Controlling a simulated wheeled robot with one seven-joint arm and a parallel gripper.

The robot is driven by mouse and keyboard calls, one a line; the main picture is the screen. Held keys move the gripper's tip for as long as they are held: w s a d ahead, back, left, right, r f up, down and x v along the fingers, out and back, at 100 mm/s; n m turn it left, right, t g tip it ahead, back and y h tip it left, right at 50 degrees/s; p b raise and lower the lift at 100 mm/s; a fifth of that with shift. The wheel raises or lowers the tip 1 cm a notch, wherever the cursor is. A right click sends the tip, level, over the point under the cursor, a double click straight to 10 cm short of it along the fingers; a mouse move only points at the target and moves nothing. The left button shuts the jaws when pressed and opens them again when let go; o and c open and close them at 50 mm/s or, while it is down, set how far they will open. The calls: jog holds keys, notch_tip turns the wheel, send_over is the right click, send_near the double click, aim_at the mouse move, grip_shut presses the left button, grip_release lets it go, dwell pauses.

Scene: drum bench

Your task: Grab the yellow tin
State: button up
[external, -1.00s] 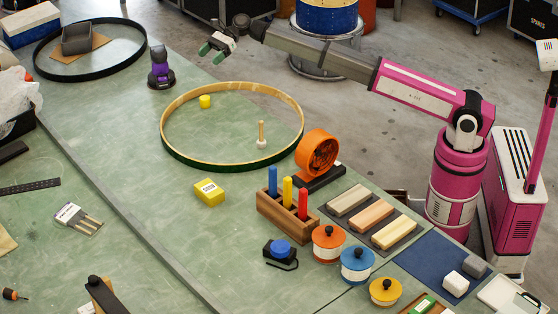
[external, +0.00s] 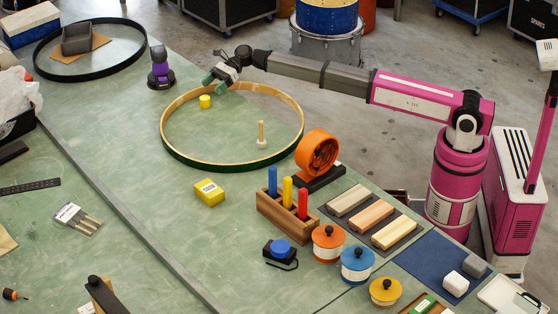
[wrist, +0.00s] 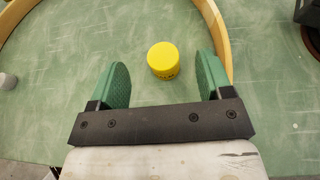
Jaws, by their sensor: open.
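The yellow tin (external: 205,101) is a small round tin standing on the green bench inside the large wooden hoop (external: 170,145), near the hoop's back-left rim. My gripper (external: 214,83) is above the hoop's back rim, just up and right of the tin. Its green fingers are spread with nothing between them, as the wrist view of my gripper (wrist: 160,78) shows.
A peg on a white base (external: 262,137) stands inside the hoop. A purple device (external: 160,70) stands left of my gripper. An orange fan (external: 318,153) is at the hoop's right, and a yellow block (external: 209,192) lies in front. The hoop's rim (wrist: 217,30) runs beside the tin.

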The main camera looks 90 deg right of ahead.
aim_at(204, 98)
jog(key=shift+f, duration=1.45)
jog(key=x, duration=0.5)
jog(key=c, duration=1)
